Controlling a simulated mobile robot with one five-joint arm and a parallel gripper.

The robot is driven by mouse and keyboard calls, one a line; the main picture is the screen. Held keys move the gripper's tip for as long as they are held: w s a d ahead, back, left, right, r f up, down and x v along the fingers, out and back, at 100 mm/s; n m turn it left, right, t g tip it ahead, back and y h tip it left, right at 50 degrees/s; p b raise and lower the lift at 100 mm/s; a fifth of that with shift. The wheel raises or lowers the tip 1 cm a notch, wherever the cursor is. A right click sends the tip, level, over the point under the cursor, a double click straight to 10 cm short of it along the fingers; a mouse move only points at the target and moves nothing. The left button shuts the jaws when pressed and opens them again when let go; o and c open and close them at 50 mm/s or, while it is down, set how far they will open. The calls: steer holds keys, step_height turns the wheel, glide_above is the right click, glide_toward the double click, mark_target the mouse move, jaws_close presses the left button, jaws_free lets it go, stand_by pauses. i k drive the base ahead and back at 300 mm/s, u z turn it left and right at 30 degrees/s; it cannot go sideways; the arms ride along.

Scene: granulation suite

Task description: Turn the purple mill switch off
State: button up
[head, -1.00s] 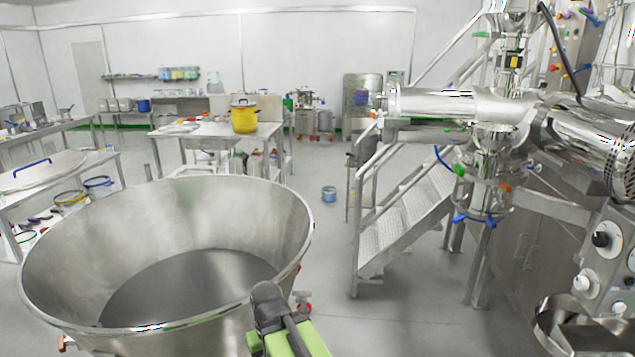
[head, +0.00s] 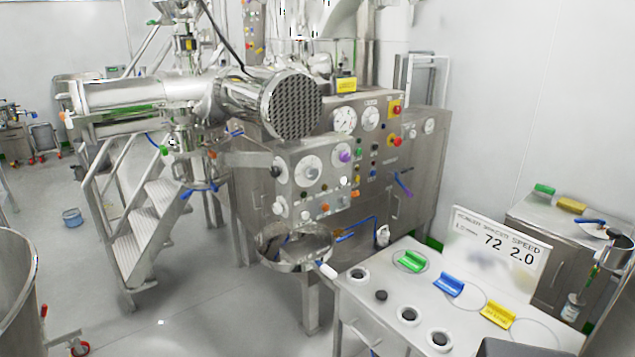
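A small purple knob (head: 345,156) shows on the front of the steel control box in the middle of the head view, at the right of the box's upper dial. It is too small in the picture to tell which way it is turned. I cannot tell from the picture which of these is the mill switch. My gripper is not in view.
A steel bowl (head: 296,244) sits below the box. Metal steps (head: 150,215) stand at left.

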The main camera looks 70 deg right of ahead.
mark_target(344, 157)
steer(key=u, duration=1.85)
steer(key=i, duration=0.55)
steer(key=z, duration=4.45)
